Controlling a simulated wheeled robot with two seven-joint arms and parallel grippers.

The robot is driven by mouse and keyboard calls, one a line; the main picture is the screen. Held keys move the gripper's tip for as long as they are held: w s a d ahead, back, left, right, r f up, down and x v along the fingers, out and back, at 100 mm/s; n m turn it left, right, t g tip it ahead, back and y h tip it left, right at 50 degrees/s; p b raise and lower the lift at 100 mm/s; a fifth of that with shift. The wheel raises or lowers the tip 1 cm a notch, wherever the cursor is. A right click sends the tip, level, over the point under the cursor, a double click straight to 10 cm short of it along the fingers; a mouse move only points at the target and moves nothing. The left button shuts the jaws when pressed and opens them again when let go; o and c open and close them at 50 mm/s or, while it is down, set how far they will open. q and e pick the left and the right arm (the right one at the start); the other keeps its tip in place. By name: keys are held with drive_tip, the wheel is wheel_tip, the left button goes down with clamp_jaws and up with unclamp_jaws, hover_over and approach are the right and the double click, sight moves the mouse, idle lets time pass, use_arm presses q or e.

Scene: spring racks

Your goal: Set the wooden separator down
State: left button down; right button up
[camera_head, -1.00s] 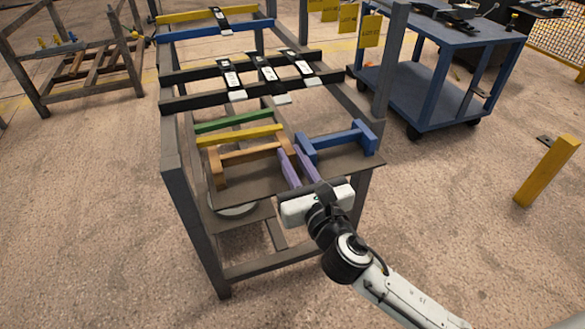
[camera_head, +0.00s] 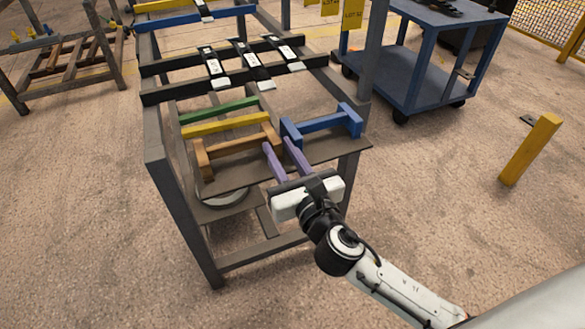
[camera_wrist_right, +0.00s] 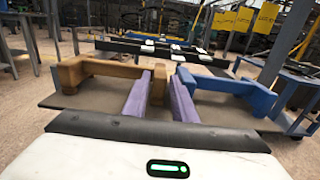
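The wooden separator (camera_head: 237,147), a brown bar with an end block at each side, rests on the front shelf of the dark rack. It also shows in the right wrist view (camera_wrist_right: 110,70). My right gripper (camera_head: 279,146) is in front of its right end, with two purple fingers apart. In the wrist view the separator's right end block shows through the gap between the fingers (camera_wrist_right: 160,82); the left finger hides part of it, and whether they touch cannot be told. My left gripper is not in view.
A blue separator (camera_head: 325,123) stands right beside the wooden one, close to my right finger. Yellow (camera_head: 225,126) and green (camera_head: 220,110) bars lie behind. The rack's grey shelf (camera_head: 335,149) has a bare front right corner. A blue cart (camera_head: 400,80) stands at right.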

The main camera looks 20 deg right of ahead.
drive_tip(key=s, duration=1.1)
drive_tip(key=s+f+m+g+y, duration=0.1)
drive_tip(key=s+f+m+g, duration=0.3)
drive_tip(key=f+m, duration=0.8)
drive_tip(key=s+a+f+m+g+y, duration=0.1)
drive_tip(key=s+f+m+g, duration=0.4)
drive_tip(key=m, duration=1.7)
drive_tip(key=s+f, duration=0.4)
drive_tip(key=f, duration=0.4)
drive_tip(key=shift+s, duration=0.15)
drive_tip(key=shift+f, duration=0.1)
